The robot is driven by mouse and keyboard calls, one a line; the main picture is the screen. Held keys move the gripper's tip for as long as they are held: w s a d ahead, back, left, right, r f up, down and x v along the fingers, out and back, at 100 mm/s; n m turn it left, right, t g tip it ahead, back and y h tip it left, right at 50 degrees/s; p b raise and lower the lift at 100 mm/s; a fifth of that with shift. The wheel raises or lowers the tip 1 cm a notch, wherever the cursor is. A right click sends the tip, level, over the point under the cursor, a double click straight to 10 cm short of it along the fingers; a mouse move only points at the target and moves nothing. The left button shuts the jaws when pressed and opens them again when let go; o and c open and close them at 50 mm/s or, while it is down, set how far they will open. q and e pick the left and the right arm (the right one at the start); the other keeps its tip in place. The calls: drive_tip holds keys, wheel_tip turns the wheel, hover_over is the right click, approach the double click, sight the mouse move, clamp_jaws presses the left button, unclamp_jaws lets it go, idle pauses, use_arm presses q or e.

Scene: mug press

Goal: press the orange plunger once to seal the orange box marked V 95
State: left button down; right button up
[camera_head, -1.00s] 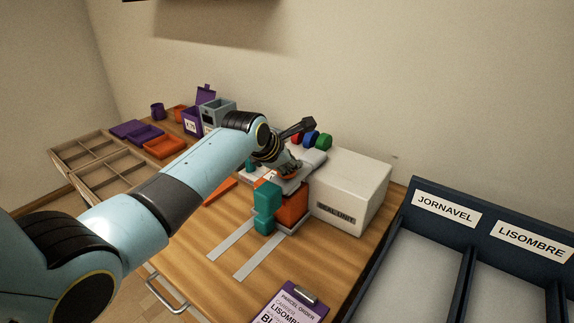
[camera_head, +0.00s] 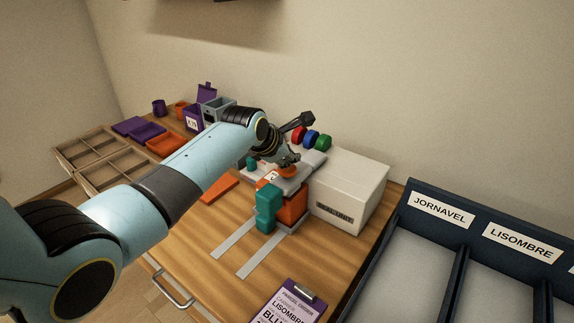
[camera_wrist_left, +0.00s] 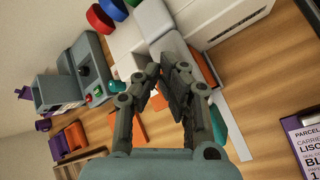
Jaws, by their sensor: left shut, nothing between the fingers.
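The orange box (camera_head: 292,208) sits in the press beside the white seal unit (camera_head: 345,190), under a pale press plate. A teal block (camera_head: 265,208) stands at its front and hides part of it; no V 95 mark is readable. The orange plunger (camera_head: 284,167) shows only partly, on top of the press. My left gripper (camera_head: 287,160) is right above the plunger, shut and empty; I cannot tell whether they touch. In the left wrist view my left gripper (camera_wrist_left: 167,70) has its fingertips together, with orange surfaces visible behind. My right gripper is not in view.
Red, blue and green rolls (camera_head: 311,138) stand behind the press. Purple and orange trays, a purple box (camera_head: 193,120) and a grey unit are at the back left. A clipboard (camera_head: 287,305) lies at the front. Labelled navy bins (camera_head: 440,210) are on the right.

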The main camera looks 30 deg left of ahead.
sight(289, 168)
use_arm(q)
wheel_tip(289, 168, up, 3)
drive_tip(key=p, duration=0.3)
drive_tip(key=shift+r, duration=1.05)
